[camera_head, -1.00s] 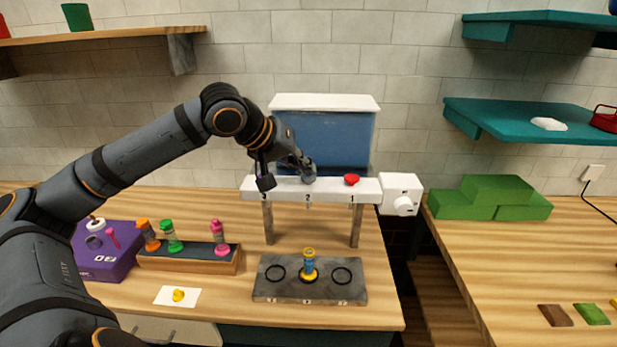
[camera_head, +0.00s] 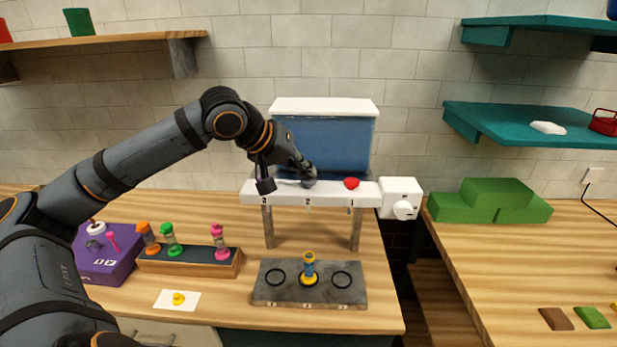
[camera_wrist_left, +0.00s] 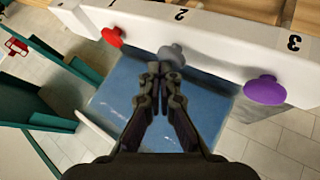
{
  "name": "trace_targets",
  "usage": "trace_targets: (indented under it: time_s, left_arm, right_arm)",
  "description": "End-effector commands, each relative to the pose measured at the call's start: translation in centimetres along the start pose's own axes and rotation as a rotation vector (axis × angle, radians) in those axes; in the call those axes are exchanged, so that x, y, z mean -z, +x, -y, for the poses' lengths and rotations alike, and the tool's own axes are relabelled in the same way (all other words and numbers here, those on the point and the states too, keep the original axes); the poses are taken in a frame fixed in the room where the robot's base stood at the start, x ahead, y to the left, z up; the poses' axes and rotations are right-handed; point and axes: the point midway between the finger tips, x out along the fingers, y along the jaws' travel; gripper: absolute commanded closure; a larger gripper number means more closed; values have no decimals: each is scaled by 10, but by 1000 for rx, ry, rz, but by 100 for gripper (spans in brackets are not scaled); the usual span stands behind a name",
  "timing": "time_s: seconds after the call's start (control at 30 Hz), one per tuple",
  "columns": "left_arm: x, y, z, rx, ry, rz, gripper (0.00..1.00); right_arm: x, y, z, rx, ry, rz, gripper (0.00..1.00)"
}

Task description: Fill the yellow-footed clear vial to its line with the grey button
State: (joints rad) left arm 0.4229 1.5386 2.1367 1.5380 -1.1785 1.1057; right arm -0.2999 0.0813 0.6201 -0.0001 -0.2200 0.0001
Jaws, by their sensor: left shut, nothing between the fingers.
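The yellow-footed vial (camera_head: 309,266) stands upright in the middle ring of the grey base plate (camera_head: 310,297), under the dispenser. It shows blue between yellow parts; I cannot make out its line or the exact level. The grey button (camera_wrist_left: 172,53) is on the dispenser's white bar (camera_head: 228,0) under number 2, between a red button (camera_wrist_left: 112,36) and a purple button (camera_wrist_left: 265,90). My left gripper (camera_wrist_left: 160,68) is shut and empty, its fingertips at the grey button; I cannot tell whether they press it. My right gripper is not in view.
A blue tank (camera_head: 325,143) rises behind the bar. A white box with a knob (camera_head: 404,210) is at its right end. A rack (camera_head: 190,265) of coloured vials, a purple box (camera_head: 105,262) and a white card (camera_head: 190,300) are to the left.

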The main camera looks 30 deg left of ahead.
Motion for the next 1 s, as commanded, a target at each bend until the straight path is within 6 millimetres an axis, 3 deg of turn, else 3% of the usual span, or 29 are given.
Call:
trace_targets:
  time_s: [0.13, 0.57, 1.0]
  left_arm:
    - [6, -8, -6, -1, 0, 0, 100]
    - [8, -11, -8, 0, 0, -1, 100]
    - [31, -42, -31, 0, 0, -1, 100]
  right_arm:
    - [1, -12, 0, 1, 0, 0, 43]
    - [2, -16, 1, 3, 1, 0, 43]
    - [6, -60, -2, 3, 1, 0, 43]
